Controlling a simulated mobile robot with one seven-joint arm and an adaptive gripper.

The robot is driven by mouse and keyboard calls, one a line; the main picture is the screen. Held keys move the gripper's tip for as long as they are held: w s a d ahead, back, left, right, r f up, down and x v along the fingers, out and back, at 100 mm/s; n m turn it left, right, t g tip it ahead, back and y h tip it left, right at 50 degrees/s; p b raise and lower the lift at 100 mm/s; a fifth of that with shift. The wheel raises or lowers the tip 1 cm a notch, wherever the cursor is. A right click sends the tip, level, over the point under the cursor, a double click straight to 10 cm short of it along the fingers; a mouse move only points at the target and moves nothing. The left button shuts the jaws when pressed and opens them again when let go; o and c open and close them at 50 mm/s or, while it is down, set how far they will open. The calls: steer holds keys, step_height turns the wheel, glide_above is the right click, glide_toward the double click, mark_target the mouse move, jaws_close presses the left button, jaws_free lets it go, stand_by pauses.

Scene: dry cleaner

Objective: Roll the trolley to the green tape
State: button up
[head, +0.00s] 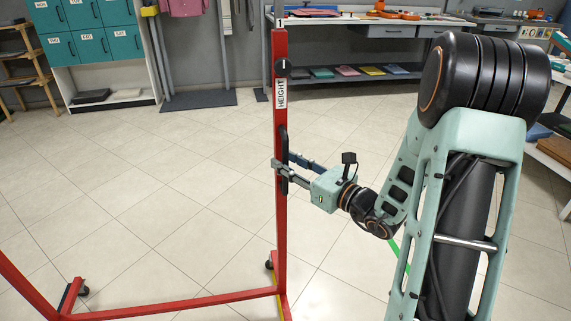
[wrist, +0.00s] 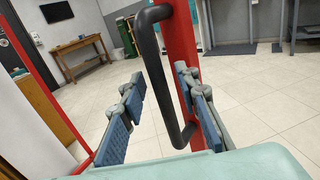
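The trolley is a red metal frame on black castors, with its upright post (head: 281,110) left of my arm in the head view. The post has a HEIGHT label and a black vertical handle (head: 283,150). In the wrist view the handle (wrist: 160,75) stands between my finger pads, with the red post (wrist: 184,45) behind it. My gripper (head: 280,172) is open around the handle, and a gap shows between the left pad and the handle (wrist: 160,118). A green strip (head: 402,258) on the floor, likely the green tape, is partly hidden by my arm.
Tiled floor (head: 150,210) is clear left of the post. A yellow strip shows by the post's foot. Teal lockers (head: 90,45) and a dark mat (head: 198,100) are at the back left. A workbench (head: 370,25) with a low shelf stands at the back; another table is far right.

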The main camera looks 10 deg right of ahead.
steer(key=shift+w+a, duration=0.2)
steer(key=shift+w, duration=0.1)
steer(key=shift+c, duration=0.6)
jaws_close()
